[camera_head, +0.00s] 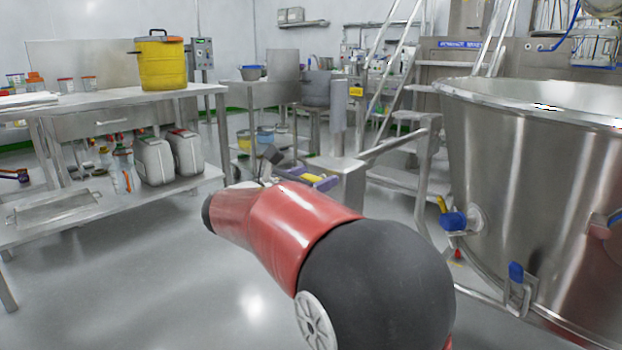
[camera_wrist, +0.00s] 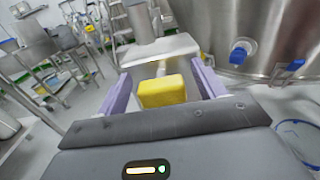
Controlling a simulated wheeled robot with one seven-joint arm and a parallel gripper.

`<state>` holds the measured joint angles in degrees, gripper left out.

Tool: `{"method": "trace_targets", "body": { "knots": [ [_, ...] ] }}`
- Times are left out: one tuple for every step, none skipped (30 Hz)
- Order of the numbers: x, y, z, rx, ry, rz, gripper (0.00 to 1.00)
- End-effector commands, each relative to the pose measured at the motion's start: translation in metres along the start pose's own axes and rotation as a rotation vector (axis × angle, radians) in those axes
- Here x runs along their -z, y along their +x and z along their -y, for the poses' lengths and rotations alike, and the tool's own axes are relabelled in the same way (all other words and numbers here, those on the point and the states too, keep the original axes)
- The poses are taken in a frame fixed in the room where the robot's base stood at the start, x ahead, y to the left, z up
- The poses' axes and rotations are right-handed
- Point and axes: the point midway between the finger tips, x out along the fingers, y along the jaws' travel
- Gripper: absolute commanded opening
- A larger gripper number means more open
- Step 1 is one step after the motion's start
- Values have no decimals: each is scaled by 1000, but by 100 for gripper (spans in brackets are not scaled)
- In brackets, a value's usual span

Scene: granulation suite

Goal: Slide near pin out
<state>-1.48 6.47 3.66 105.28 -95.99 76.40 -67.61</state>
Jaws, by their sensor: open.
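I cannot make out with certainty which part is the near pin. The large steel vessel (camera_head: 540,170) at the right has a blue knob (camera_head: 455,221) and a blue-handled fitting (camera_head: 516,272) on its side. Both also show in the wrist view, the knob (camera_wrist: 241,51) and the fitting (camera_wrist: 289,70). My gripper (camera_wrist: 160,70) has its two purple fingers spread apart. A yellow block (camera_wrist: 163,92) shows between them; I cannot tell whether it touches them. Ahead of the fingers is a flat steel surface (camera_wrist: 160,48). The gripper is left of the vessel.
A steel post (camera_head: 340,105) stands behind my gripper, near steel steps with rails (camera_head: 400,120). A steel bench (camera_head: 208,92) at the left carries a yellow pot (camera_head: 162,64), with white canisters (camera_head: 153,160) on its lower shelf. The floor at the lower left is clear.

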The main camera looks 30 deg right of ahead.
Motion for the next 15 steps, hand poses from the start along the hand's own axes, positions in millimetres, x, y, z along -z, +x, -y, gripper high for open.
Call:
{"method": "trace_targets", "body": {
  "knots": [
    [0,0,0,0,0,0,69],
    [0,0,0,0,0,0,69],
    [0,0,0,0,0,0,66],
    [0,0,0,0,0,0,63],
    [0,0,0,0,0,0,59],
    [0,0,0,0,0,0,53],
    [0,0,0,0,0,0,49],
    [0,0,0,0,0,0,46],
    [0,0,0,0,0,0,40],
    [0,0,0,0,0,0,36],
    [0,0,0,0,0,0,32],
    [0,0,0,0,0,0,27],
    [0,0,0,0,0,0,23],
    [0,0,0,0,0,0,19],
    [0,0,0,0,0,0,14]
  ]
}}
